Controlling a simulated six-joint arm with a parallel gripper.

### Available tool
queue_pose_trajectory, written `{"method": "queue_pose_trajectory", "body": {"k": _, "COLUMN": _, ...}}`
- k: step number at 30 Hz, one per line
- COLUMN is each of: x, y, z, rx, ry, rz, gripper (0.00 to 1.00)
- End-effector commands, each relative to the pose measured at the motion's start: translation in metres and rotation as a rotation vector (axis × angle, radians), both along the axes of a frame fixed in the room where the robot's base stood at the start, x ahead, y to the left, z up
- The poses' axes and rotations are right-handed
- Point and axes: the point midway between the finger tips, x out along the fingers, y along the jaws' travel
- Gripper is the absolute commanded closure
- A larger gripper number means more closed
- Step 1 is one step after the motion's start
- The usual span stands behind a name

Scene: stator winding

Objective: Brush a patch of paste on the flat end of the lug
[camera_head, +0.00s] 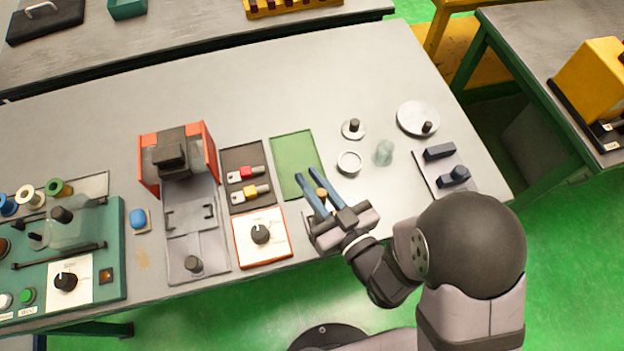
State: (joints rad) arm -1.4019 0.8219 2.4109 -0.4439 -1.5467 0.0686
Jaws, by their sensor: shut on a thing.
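Two lugs lie in a dark tray (235,152) left of my gripper. The red-sleeved lug (246,173) is at the back and the yellow-sleeved lug (250,192) in front, their flat grey ends pointing left. My gripper (311,175) is over the front right part of the green mat, its two blue fingers pointing back left. It is shut on a thin piece, probably the brush (321,193), of which only a round tan top shows between the fingers. Its bristles are hidden. A small open white pot (349,162) stands right of the gripper; its contents cannot be told.
The green mat (292,150) is bare at the back. A red-framed press (177,160) stands left of the lug tray, and a dial box (262,236) in front. A knobbed lid (353,130), glass jar (384,152) and large round disc (418,118) stand at right. The table's back is clear.

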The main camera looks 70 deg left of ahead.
Motion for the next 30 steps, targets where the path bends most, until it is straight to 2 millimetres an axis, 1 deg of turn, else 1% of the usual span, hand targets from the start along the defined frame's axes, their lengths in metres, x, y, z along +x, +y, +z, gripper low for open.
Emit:
{"method": "queue_pose_trajectory", "body": {"k": 5, "x": 0.000, "y": 0.000, "z": 0.008, "rx": 0.001, "ry": 0.000, "rz": 0.000, "gripper": 1.00}}
{"method": "queue_pose_trajectory", "body": {"k": 30, "x": 0.000, "y": 0.000, "z": 0.067, "rx": 0.001, "ry": 0.000, "rz": 0.000, "gripper": 1.00}}
